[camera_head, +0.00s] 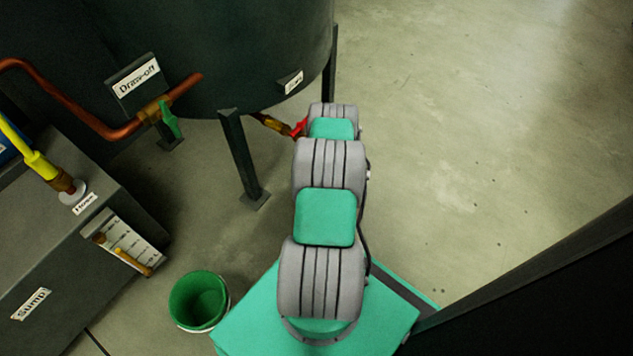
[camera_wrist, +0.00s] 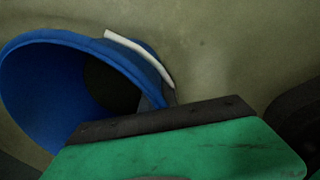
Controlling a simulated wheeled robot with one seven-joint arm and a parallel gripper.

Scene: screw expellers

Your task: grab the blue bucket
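A blue bucket (camera_wrist: 50,90) with a white handle (camera_wrist: 140,58) fills the left of the wrist view. Its wide mouth faces the camera and its inside is dark. I do not see this bucket in the head view. My gripper does not show in the head view, where my own arm runs up the middle and hides its end. Nothing is visibly held.
A dark tank on legs (camera_head: 220,60), a grey sump box (camera_head: 70,240) and a green bucket (camera_head: 190,300) stand left. Floor to the right is open, up to a dark edge (camera_head: 560,290).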

